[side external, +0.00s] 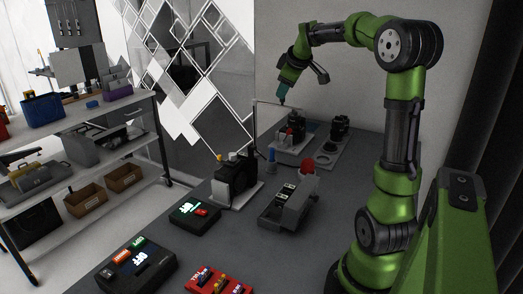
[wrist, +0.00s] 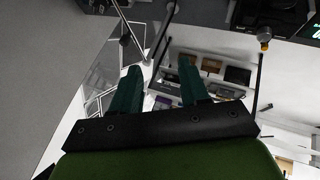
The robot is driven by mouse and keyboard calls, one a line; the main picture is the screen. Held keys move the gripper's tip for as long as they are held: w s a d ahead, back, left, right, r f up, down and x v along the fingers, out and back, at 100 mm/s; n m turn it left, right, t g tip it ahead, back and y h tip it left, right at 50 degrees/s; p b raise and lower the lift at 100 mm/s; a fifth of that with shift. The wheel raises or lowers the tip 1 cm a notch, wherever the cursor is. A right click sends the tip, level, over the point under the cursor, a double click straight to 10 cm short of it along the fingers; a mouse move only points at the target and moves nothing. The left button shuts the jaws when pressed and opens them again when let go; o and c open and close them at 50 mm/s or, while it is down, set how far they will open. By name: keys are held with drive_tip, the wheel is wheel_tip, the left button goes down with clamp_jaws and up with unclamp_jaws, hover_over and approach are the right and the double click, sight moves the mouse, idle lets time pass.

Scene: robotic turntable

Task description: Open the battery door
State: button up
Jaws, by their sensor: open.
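My gripper (side external: 282,102) is raised above the far end of the dark table, pointing down, near a thin upright metal frame (side external: 256,128). In the wrist view its two teal fingers (wrist: 160,72) are spread apart with nothing between them. I cannot tell for sure which thing carries the battery door. A black boxy device (side external: 236,178) stands on a light base left of the table's middle. A grey device with a red button (side external: 307,165) sits to its right. Both are well away from my gripper.
Dark machines on light plates (side external: 292,146) stand below my gripper. Shelves with bins (side external: 85,200) stand at left.

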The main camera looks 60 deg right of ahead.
drive_tip(key=s+a+m+g+y, duration=0.1)
drive_tip(key=a+y, duration=0.4)
drive_tip(key=a, duration=0.3)
approach(254, 146)
drive_tip(key=x, duration=0.7)
drive_tip(key=shift+a+f, duration=0.1)
drive_tip(key=shift+f, duration=0.2)
drive_tip(key=shift+c, duration=0.2)
drive_tip(key=c, duration=0.7)
